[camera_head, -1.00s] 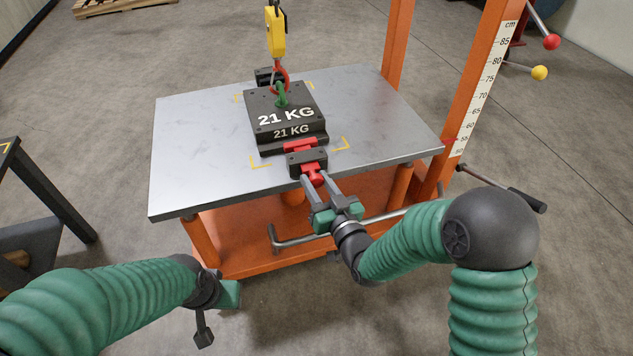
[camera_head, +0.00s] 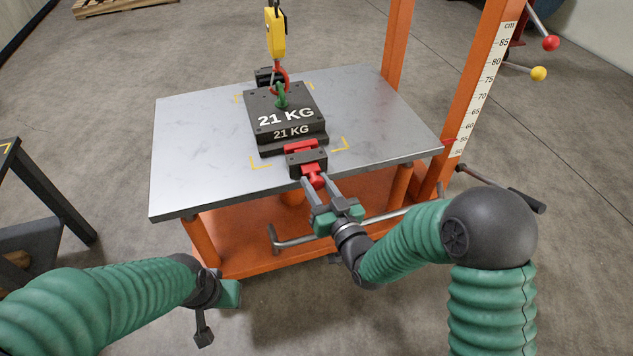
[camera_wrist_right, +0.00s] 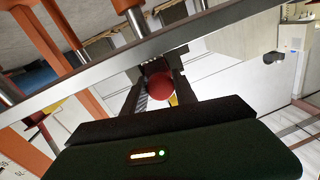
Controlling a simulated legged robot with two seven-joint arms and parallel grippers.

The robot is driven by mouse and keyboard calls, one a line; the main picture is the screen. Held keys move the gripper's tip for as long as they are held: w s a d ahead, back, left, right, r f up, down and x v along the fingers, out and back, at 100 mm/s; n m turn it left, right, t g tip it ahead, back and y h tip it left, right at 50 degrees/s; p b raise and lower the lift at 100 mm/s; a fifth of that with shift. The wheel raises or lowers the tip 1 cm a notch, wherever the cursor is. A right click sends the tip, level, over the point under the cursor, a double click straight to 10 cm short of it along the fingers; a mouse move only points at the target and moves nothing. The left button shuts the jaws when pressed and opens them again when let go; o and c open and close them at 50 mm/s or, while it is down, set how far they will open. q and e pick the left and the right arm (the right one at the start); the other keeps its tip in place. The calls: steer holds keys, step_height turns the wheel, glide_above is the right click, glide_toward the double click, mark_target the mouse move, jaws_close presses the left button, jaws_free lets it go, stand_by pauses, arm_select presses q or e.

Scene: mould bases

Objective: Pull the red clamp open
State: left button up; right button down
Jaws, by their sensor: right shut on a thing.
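The red clamp (camera_head: 301,146) has a black block at the front edge of the metal table, with a red bar against the black 21 KG mould base (camera_head: 286,118). Its red knob (camera_head: 315,180) sticks out toward me past the table edge. My right gripper (camera_head: 317,184) is shut on this knob, with a finger on each side. In the right wrist view the round red knob (camera_wrist_right: 160,88) sits between the two dark fingers. My left gripper (camera_head: 217,308) hangs low at the lower left, away from the table, and its jaws do not show clearly.
A yellow hook block (camera_head: 275,32) hangs above the mould, its red hook at the green eye. The grey tabletop (camera_head: 195,150) is on an orange lift frame with a cm scale (camera_head: 485,80). A dark stand (camera_head: 40,190) is at the left.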

steer(key=c, duration=1)
jaws_free()
steer(key=p+v, duration=1.2)
steer(key=v, duration=0.5)
steer(key=shift+w, duration=0.15)
